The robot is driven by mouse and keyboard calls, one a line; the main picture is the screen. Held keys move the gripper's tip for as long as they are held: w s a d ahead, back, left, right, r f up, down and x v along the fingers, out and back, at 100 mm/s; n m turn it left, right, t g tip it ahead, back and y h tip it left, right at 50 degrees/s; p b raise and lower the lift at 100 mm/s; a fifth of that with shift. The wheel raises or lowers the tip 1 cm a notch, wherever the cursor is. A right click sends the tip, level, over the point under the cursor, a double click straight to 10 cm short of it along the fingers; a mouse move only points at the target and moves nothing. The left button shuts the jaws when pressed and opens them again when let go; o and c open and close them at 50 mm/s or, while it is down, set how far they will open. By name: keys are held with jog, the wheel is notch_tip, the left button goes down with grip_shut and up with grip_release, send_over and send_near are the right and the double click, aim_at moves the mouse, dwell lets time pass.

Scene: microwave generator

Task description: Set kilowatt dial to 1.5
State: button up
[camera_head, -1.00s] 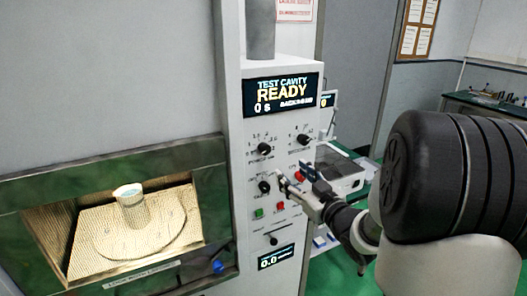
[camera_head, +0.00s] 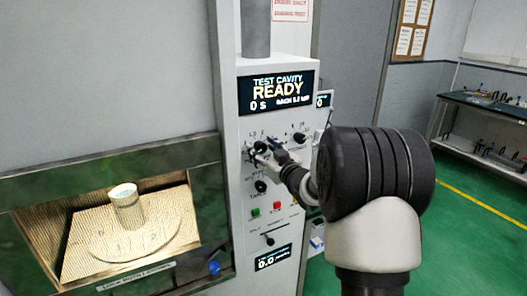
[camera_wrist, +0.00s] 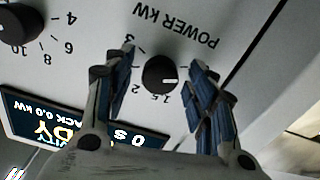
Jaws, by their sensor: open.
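The kilowatt dial is a black round knob marked POWER kW on the white panel. In the wrist view the dial (camera_wrist: 160,73) appears upside down between the two fingers of my gripper (camera_wrist: 158,72), which is open around it with small gaps on both sides. Its white pointer mark points to the right in that view. The labels 3, 2 and 1.5 lie to its left and below; any label on the right is hidden by the finger. In the head view my gripper (camera_head: 263,153) is at the upper left knob and partly covers it.
A second upper knob (camera_head: 301,139) and a lower knob (camera_head: 261,186) are close by. Below are a green button (camera_head: 254,212), a red button (camera_head: 277,208) and a lever (camera_head: 269,240). The display (camera_head: 276,92) reads READY. The lit cavity holds a cup (camera_head: 127,208).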

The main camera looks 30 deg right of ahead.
jog(key=c, duration=1.1)
jog(key=shift+m, duration=0.3)
jog(key=m+p, duration=0.2)
jog(key=m, duration=0.1)
jog(key=shift+r, duration=0.1)
jog(key=m+p, duration=0.2)
jog(key=m, duration=0.3)
jog(key=shift+p, duration=0.3)
jog(key=m+p, duration=0.2)
jog(key=m, duration=0.3)
jog(key=shift+p, duration=0.3)
jog(key=shift+m+p, duration=0.8)
jog(key=shift+m, duration=1.2)
